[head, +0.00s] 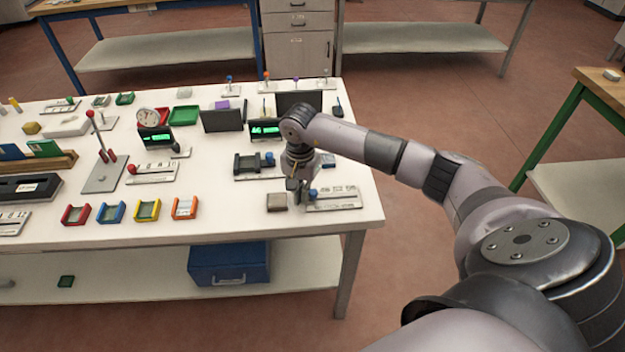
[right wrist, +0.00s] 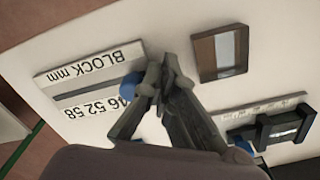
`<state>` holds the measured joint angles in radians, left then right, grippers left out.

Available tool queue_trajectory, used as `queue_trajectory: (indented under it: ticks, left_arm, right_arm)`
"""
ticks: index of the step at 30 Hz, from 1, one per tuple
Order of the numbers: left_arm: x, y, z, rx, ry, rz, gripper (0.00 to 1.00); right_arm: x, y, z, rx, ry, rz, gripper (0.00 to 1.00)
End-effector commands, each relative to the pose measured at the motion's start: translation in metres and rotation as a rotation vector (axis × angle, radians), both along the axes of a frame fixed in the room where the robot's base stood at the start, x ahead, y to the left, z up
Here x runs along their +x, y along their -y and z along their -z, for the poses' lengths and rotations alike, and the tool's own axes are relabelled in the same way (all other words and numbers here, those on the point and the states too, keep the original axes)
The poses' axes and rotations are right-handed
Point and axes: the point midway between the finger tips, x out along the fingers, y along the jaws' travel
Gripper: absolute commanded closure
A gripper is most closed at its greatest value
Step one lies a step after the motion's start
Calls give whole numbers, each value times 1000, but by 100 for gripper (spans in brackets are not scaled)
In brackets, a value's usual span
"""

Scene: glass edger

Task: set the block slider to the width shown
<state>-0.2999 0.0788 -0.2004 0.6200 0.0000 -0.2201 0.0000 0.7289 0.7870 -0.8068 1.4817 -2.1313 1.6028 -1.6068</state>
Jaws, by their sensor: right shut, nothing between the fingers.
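The block slider (head: 340,204) is a pale plate near the right front corner of the table. In the right wrist view its plate (right wrist: 88,64) reads "BLOCK mm", with a dark slot and the numbers 46, 52 and 58 partly visible. Its blue knob (right wrist: 130,90) is partly hidden behind my fingers. My right gripper (head: 299,190) is shut and empty, pointing down at the slider's left end. Its fingertips (right wrist: 160,75) are beside the knob; I cannot tell if they touch it. Lit green displays (head: 265,129) stand farther back, their figures too small to read. My left gripper is out of view.
A small brown-framed square block (head: 277,202) sits just left of my right gripper. A black clamp-like fixture (head: 250,163) with a blue knob is behind it. Several coloured trays (head: 147,210) line the front. The table's right edge is close to the slider.

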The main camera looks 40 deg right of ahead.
Motion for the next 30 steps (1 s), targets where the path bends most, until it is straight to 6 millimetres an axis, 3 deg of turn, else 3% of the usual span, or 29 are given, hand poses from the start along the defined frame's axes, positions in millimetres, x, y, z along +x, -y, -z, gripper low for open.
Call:
queue_trajectory:
  ticks: [30]
  left_arm:
    - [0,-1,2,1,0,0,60]
  right_arm:
    - [-15,24,0,0,0,0,100]
